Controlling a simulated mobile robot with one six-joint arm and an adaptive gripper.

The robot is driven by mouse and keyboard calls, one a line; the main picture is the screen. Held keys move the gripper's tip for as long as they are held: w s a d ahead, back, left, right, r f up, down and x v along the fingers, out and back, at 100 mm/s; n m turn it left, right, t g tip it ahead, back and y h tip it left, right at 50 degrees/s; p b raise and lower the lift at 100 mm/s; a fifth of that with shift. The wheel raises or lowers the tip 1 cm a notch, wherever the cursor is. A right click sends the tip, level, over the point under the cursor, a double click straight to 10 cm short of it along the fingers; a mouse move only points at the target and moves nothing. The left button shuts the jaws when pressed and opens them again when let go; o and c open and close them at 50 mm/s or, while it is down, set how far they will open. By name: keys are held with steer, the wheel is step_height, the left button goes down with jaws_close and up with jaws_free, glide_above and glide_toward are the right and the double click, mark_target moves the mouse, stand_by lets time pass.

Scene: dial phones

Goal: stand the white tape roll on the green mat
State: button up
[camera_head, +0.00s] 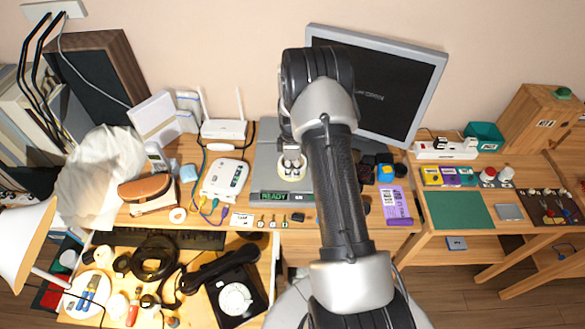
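A small white ring that looks like the white tape roll (178,215) lies flat on the desk, left of centre, with the wood colour showing through its hole. The green mat (462,210) lies flat and bare on the lower desk part at the right. My gripper (291,165) points down above the grey box with the READY display, to the right of the ring and well apart from it. A pale, cream-coloured round shape shows around its fingertips. I cannot tell whether it is held, or whether the fingers are open or shut.
A white device with cables (223,180) stands right of the ring. A brown-topped object (147,190) stands left of it. An open drawer (190,255) full of things lies in front. Near the mat are a grey plate (509,212), coloured boxes (450,176) and a purple sheet (396,206).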

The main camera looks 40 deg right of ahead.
steer(key=shift+c, duration=0.8)
steer(key=shift+r, duration=0.1)
steer(key=shift+r+p, duration=1.4)
steer(key=shift+r, duration=1.05)
steer(key=shift+a+f, duration=0.1)
